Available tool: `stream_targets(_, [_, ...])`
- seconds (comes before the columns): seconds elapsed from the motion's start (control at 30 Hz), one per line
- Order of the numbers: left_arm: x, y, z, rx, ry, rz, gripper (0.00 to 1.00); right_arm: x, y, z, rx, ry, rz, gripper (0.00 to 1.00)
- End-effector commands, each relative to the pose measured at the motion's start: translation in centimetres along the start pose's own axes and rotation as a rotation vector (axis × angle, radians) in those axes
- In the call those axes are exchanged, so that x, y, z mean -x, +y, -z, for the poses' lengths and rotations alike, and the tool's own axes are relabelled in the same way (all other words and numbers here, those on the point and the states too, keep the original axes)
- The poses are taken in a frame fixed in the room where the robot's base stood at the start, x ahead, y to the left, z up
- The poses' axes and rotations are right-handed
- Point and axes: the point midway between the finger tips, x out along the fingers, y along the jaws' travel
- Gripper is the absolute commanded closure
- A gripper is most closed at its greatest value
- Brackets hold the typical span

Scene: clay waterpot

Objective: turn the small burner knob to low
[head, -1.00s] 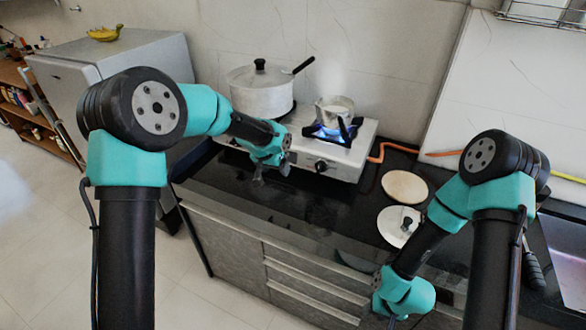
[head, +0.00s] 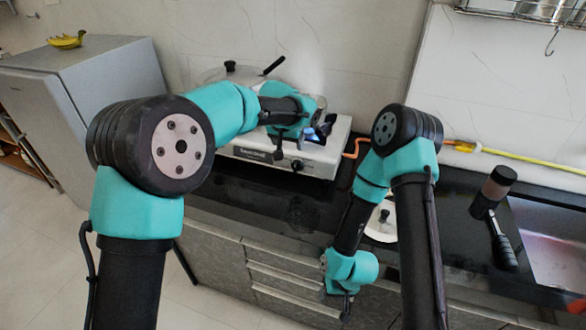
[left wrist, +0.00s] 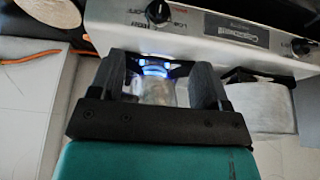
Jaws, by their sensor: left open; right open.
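The small burner knob (head: 297,165) is black and sits on the front of the white gas stove (head: 327,160). In the left wrist view the knob (left wrist: 158,12) is at the top edge, beside printed labels, beyond my fingertips. Its exact setting is hard to read. A blue flame (left wrist: 155,70) burns under the small pot (left wrist: 158,93), seen between my fingers. My left gripper (head: 279,148) is open and empty, above and in front of the stove, close to the knob but apart from it. My right gripper (head: 345,304) is open and empty, low at the counter's front edge.
A second knob (left wrist: 301,46) sits farther along the panel. The large pot is mostly behind my left arm. An orange hose (head: 352,153) leaves the stove's right side. A white lid (head: 380,228) lies behind my right arm. The black counter (head: 250,190) before the stove is clear.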

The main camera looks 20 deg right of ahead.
Motion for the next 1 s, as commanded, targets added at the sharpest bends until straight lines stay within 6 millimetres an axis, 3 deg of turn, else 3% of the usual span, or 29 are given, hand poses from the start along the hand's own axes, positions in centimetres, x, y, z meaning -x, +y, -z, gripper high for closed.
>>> stream_targets(0.27, [-2.3, 0.0, -0.1, 0.001, -0.003, 0.000, 0.30, 0.0, 0.0, 0.0, 0.000, 0.000, 0.000, 0.57])
stream_targets(1.0, [-14.7, -0.1, -0.1, 0.001, -0.001, 0.000, 0.30, 0.0, 0.0, 0.0, 0.000, 0.000, 0.000, 0.57])
